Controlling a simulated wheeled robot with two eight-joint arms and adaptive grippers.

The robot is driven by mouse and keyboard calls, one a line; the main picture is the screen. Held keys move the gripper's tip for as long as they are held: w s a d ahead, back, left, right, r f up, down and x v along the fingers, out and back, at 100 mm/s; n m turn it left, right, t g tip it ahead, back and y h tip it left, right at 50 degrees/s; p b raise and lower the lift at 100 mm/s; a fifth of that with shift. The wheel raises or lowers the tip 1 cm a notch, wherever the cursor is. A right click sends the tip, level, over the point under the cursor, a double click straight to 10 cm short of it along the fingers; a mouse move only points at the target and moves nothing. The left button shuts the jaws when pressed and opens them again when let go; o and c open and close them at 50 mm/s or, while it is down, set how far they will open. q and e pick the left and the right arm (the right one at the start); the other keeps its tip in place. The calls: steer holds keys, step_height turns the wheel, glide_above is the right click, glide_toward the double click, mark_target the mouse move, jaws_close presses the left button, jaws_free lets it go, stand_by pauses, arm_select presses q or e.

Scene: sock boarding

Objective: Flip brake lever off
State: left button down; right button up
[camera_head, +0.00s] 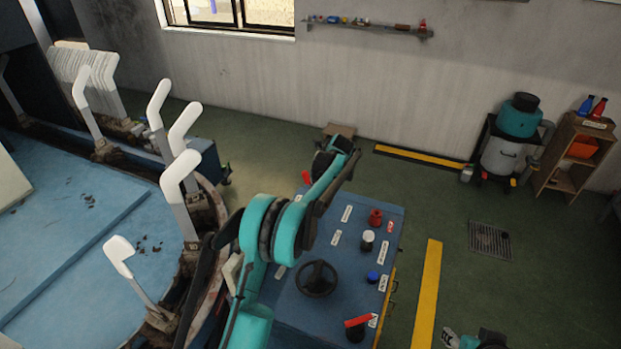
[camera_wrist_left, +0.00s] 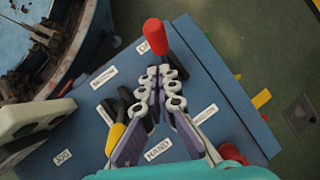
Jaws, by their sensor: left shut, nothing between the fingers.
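The blue control panel (camera_head: 345,235) stands in the middle of the head view. In the left wrist view, a lever with a red handle (camera_wrist_left: 155,35) rises beside a partly hidden white label on the panel (camera_wrist_left: 215,80). A red handle also shows at the panel's far left in the head view (camera_head: 306,177), partly behind my arm. My left gripper (camera_wrist_left: 160,72) is shut and empty, its tips close to the lower end of the red handle; I cannot tell whether they touch. My right gripper (camera_head: 452,337) seems to show at the bottom edge, its fingers unclear.
The panel carries a black handwheel (camera_head: 317,279), a red knob (camera_head: 375,217), a blue button (camera_head: 373,276) and a red-handled switch (camera_head: 358,321). The sock-board machine with white boards (camera_head: 180,170) stands left. Green floor lies open to the right.

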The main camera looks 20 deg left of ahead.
arm_select(q)
steer(key=p+v, duration=0.2)
steer(key=v, duration=0.8)
steer(key=shift+r, duration=0.25)
steer(key=shift+s, duration=0.2)
